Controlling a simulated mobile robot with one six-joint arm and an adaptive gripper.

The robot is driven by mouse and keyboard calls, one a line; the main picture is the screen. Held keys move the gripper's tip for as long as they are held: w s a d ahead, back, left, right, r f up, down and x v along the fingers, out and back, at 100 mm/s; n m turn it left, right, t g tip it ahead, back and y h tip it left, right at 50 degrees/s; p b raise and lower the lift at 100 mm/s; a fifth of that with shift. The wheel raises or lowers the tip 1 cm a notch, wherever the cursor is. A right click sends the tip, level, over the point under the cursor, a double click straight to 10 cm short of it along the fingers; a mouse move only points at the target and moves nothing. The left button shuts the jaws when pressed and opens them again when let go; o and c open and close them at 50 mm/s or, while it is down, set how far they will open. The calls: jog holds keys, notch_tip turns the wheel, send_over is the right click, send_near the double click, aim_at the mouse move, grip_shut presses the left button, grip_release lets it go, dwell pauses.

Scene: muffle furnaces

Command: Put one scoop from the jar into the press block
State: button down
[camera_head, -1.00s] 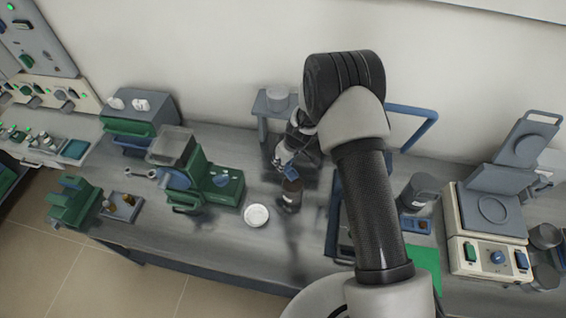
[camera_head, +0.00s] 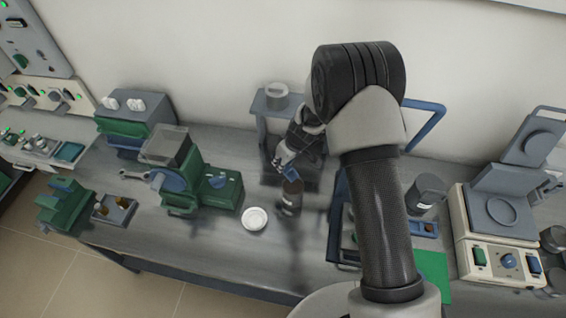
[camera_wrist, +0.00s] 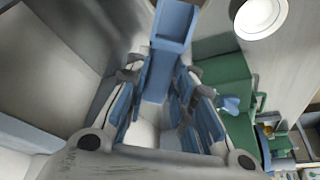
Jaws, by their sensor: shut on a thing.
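My gripper (camera_head: 284,161) is shut on a blue scoop (camera_head: 289,173), which also shows between the fingers in the wrist view (camera_wrist: 168,45). A green block-shaped stand (camera_head: 63,205) is at the far left end of the bench. I cannot tell for certain which thing is the press block. The jar is not clearly visible in the wrist view.
A white dish (camera_head: 254,218) lies left of the jar; a green machine (camera_head: 212,188) stands beyond it. A small tray (camera_head: 112,212) holds amber pieces. A grey stand (camera_head: 270,122) is behind my gripper. A balance-like device (camera_head: 500,225) is at the right.

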aim_at(288, 173)
jog(key=shift+s+d+t+b, duration=0.1)
jog(key=shift+s+t+b, duration=0.15)
jog(key=shift+b, duration=2.45)
jog(key=shift+s+d+r+t+y+b, duration=0.2)
jog(key=shift+t+y+b, duration=0.35)
jog(key=shift+b, duration=3)
jog(key=shift+s+d+r+t+y+b, duration=0.15)
jog(key=shift+t+y+b, duration=0.35)
jog(key=shift+b, duration=3.05)
jog(key=shift+f+b, duration=0.85)
jog(key=shift+f, duration=1.05)
jog(key=shift+s+d+f+b, duration=0.2)
jog(key=shift+f+b, duration=0.15)
jog(key=shift+f, duration=0.1)
jog(key=shift+s+d+f+b, duration=0.15)
jog(key=shift+f+b, duration=0.15)
jog(key=shift+f, duration=0.15)
jog(key=shift+a+g, duration=0.15)
jog(key=shift+g, duration=0.15)
jog(key=shift+f+h, duration=0.1)
jog(key=shift+h, duration=0.25)
jog(key=shift+w+a+g, duration=0.15)
jog(key=shift+g, duration=0.45)
jog(key=shift+w+h, duration=0.1)
jog(key=shift+h, duration=0.4)
jog(key=shift+g+p, duration=0.3)
jog(key=shift+p, duration=0.45)
